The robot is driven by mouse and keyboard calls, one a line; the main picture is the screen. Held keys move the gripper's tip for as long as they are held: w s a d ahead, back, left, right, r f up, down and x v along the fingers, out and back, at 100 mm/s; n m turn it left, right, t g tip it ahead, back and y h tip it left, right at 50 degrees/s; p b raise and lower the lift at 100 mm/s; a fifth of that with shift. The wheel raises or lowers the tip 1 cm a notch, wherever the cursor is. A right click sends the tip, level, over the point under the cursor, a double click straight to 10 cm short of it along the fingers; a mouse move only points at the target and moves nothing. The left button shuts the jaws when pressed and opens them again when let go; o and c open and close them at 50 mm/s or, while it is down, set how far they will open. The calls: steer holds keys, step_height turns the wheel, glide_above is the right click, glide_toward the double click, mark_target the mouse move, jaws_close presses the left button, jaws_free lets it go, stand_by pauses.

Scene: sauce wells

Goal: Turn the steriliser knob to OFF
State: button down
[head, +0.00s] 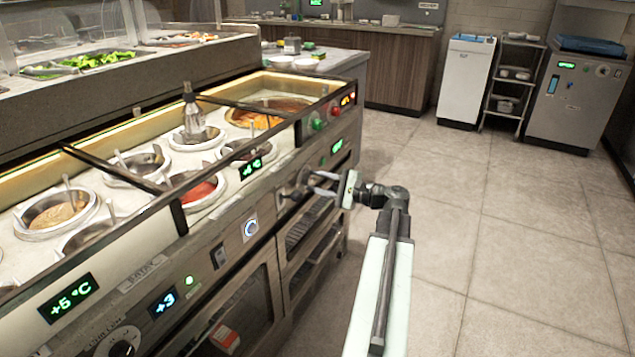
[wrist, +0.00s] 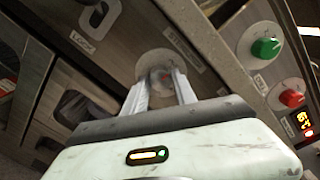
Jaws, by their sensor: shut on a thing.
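My gripper (head: 312,186) reaches from the right to the counter's front panel in the head view. Its two fingers are closed around a round grey metal knob (head: 301,180). In the wrist view, my gripper (wrist: 160,84) has one finger on each side of the knob (wrist: 155,66), which sits on a round plate. The fingers and the steep angle hide most of the knob, so its pointer setting cannot be read. A small label (wrist: 183,49) beside it is too small to read. A green-lit display (head: 337,146) is on the panel above and right of the knob.
A green knob (head: 318,124) and a red knob (head: 335,112) stick out farther along the panel. Sauce wells (head: 58,212) fill the counter top. Shelves lie below the knob. The tiled floor (head: 520,240) at right is clear.

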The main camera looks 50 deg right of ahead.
steer(key=c, duration=1)
jaws_free()
steer(key=v, duration=0.7)
steer(key=shift+s+d+r, duration=0.1)
steer(key=shift+s, duration=0.3)
